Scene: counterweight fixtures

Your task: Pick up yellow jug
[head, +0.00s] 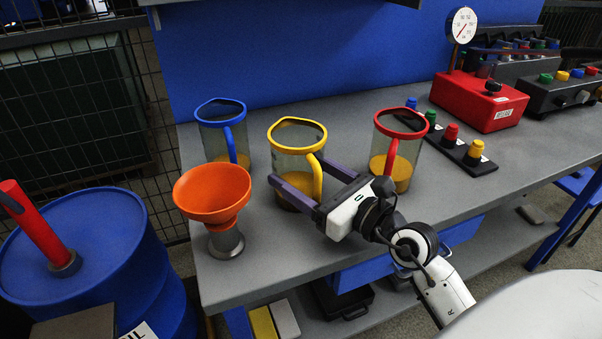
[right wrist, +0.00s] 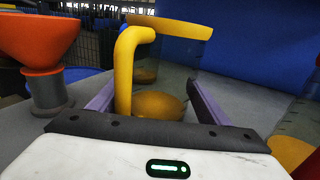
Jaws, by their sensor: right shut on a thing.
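The yellow jug (head: 296,158) stands upright on the grey bench, between a blue-rimmed jug (head: 224,139) and a red-rimmed jug (head: 397,150). It is clear, with a yellow rim, a yellow handle and yellow contents low inside. My right gripper (head: 297,172) is shut on the yellow jug, with one purple finger on each side of its body. In the right wrist view, the yellow jug (right wrist: 158,102) sits between the fingers of my right gripper (right wrist: 152,92), its handle towards the palm. My left gripper is not in view.
An orange funnel (head: 212,193) on a grey stand is close to the left of the yellow jug. A row of coloured knobs (head: 451,134) and a red gauge box (head: 480,101) are to the right. A blue drum (head: 90,250) stands left of the bench.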

